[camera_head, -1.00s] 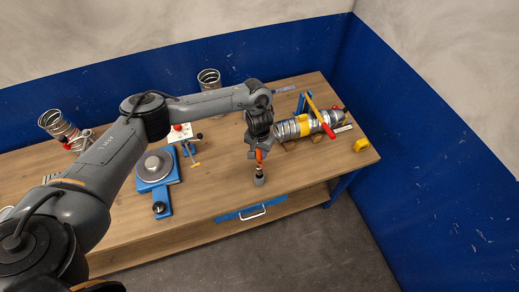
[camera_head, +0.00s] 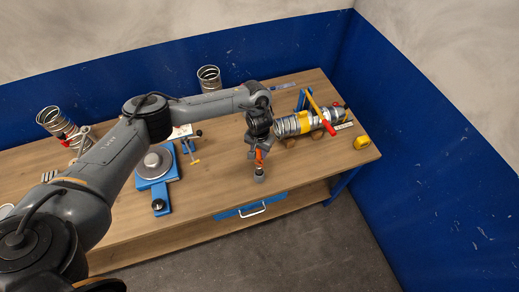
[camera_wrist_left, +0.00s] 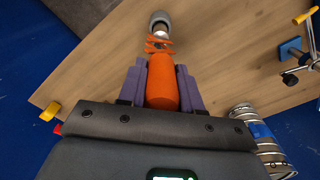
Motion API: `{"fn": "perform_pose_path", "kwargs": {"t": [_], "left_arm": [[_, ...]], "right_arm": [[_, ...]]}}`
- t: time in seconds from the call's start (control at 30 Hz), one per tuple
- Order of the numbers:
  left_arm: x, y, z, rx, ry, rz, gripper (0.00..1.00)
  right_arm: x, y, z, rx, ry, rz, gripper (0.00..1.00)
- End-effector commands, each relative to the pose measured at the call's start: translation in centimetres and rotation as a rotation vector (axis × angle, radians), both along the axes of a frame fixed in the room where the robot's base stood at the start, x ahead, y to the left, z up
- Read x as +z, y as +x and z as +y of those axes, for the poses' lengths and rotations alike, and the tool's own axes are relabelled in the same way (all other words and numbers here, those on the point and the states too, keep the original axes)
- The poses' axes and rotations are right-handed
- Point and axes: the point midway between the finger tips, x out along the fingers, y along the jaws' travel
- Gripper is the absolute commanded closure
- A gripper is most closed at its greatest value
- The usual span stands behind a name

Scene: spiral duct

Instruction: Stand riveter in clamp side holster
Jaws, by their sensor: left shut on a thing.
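My left gripper (camera_head: 257,150) is shut on the riveter, whose orange body (camera_head: 260,156) hangs below it near the front of the bench, right of the middle. The riveter's grey lower end (camera_head: 259,174) points down; whether it touches the bench I cannot tell. In the left wrist view the orange riveter body (camera_wrist_left: 162,85) lies between the two purple fingers, with its grey end (camera_wrist_left: 159,22) over the wood. A blue clamp (camera_head: 302,98) with a yellow-and-red lever (camera_head: 318,112) stands at the spiral duct (camera_head: 291,127). I cannot make out a holster. My right gripper is not in view.
A yellow tape-like object (camera_head: 361,142) sits at the bench's right end. A blue device with a round metal top (camera_head: 153,162) stands left of the gripper. Metal coils (camera_head: 209,78) stand at the back. Bare wood surrounds the riveter at the front.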

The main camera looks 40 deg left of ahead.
Motion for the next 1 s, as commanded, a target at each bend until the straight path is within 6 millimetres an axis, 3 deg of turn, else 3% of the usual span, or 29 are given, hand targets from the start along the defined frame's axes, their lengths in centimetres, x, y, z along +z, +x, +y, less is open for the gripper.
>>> {"fn": "perform_pose_path", "kwargs": {"t": [1.0], "left_arm": [[-2.4, 0.0, 0.0, 0.000, -0.001, -0.001, 1.00]], "right_arm": [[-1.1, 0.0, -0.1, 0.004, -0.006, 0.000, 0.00]]}}
